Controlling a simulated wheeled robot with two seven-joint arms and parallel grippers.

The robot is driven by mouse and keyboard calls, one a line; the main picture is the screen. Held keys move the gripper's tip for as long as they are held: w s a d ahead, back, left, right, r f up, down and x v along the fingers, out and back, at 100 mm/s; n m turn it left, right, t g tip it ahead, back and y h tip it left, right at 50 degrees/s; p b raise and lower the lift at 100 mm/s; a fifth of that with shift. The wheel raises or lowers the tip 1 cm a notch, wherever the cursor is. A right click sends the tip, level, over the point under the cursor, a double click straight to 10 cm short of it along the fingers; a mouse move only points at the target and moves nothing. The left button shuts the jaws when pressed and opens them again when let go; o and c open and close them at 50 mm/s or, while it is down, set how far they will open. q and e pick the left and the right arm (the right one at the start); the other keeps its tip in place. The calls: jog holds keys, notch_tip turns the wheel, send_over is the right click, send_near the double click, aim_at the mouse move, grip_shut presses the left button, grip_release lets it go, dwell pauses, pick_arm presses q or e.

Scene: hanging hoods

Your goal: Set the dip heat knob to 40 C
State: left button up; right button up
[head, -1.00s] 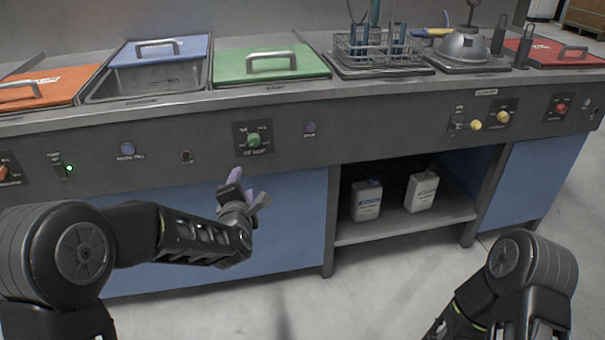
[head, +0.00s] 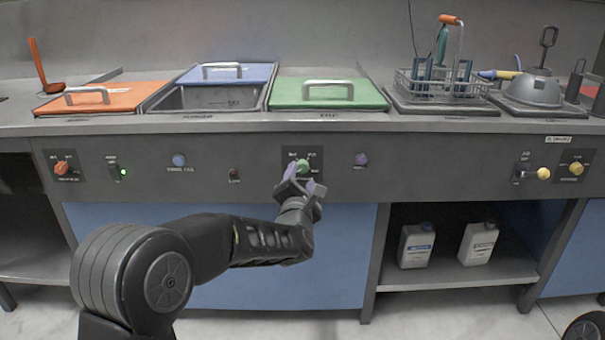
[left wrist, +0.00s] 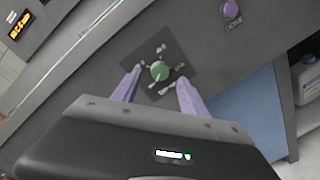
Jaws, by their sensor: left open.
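The green dip heat knob (head: 302,166) sits on a dark plate on the front panel, below the green lid. In the left wrist view the knob (left wrist: 159,70) shows with small markings around it, too small to read. My left gripper (head: 303,182) is open in front of the knob. In the left wrist view its two purple fingers (left wrist: 157,86) point toward the panel, one on each side of the knob and apart from it. My right gripper is not in view.
An orange knob (head: 61,168) is at the left and a yellow knob (head: 575,168) at the right. A purple button (head: 361,159) is just right of the green knob. Two white jugs (head: 417,246) stand on the low shelf.

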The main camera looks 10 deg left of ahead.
aim_at(303, 169)
pick_arm(q)
jog(key=shift+w+a, duration=0.2)
jog(key=shift+w, duration=0.8)
jog(key=shift+w+a, duration=0.15)
jog(key=shift+w, duration=0.8)
grip_shut()
